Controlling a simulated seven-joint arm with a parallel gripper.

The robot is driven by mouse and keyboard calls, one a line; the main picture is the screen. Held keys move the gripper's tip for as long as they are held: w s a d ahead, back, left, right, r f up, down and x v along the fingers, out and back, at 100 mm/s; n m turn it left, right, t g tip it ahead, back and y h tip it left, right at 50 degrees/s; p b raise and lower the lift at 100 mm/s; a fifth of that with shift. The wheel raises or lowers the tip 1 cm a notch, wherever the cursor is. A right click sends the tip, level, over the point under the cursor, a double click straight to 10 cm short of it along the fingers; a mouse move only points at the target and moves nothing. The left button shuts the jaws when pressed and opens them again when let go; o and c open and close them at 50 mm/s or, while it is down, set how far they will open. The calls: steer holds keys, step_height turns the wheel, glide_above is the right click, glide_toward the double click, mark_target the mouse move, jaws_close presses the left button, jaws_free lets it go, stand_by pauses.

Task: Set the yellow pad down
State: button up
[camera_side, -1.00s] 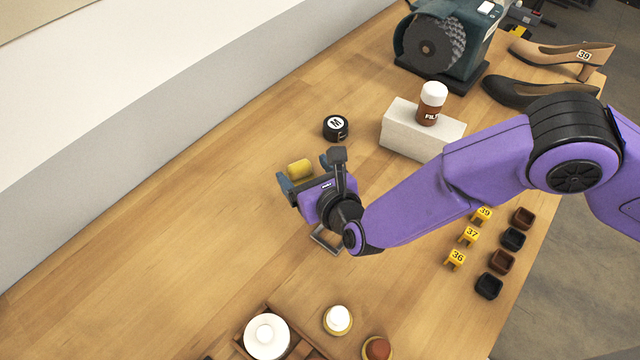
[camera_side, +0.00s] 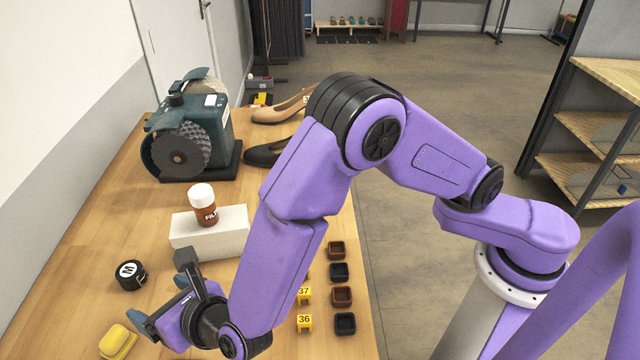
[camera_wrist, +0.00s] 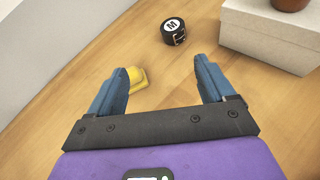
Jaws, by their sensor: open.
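The yellow pad (camera_side: 118,342) lies on the wooden bench top at the lower left of the side view, apart from the fingers. In the wrist view the yellow pad (camera_wrist: 138,80) shows just beyond the left finger, which hides part of it. My gripper (camera_side: 163,306) has its two blue fingers spread, with nothing between them. In the wrist view my gripper (camera_wrist: 163,68) is open above bare wood, with the pad at its left finger rather than centred between the two.
A black round tin marked M (camera_side: 131,275) stands beyond the gripper. A pale block (camera_side: 215,235) bears a brown bottle (camera_side: 203,206). A grinder (camera_side: 185,140) and shoes (camera_side: 275,112) are at the back. Number tags (camera_side: 304,323) and small trays (camera_side: 343,297) line the right edge.

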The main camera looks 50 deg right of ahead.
steer(key=s+d+r+m+g+h, duration=0.1)
steer(key=d+r+m+g+h, duration=0.2)
steer(key=d, duration=0.5)
steer(key=s+d+r+m+h, duration=0.1)
steer(key=d+r+m, duration=0.1)
steer(key=d+m, duration=0.5)
steer(key=s+d+r+m+g+h, duration=0.2)
steer(key=d+r+m, duration=0.1)
steer(key=d, duration=0.6)
steer(key=s+d+r+m+g+y, duration=0.1)
steer(key=s+d+m+g, duration=0.2)
steer(key=s+d+m, duration=0.2)
steer(key=s+d+m+g+y, duration=0.2)
steer(key=s+d+m+g, duration=0.2)
steer(key=s+d, duration=0.6)
steer(key=s+m, duration=0.2)
steer(key=s, duration=0.1)
steer(key=shift+s+r+g+y, duration=0.3)
steer(key=shift+s+r, duration=0.05)
steer(key=shift+r, duration=0.05)
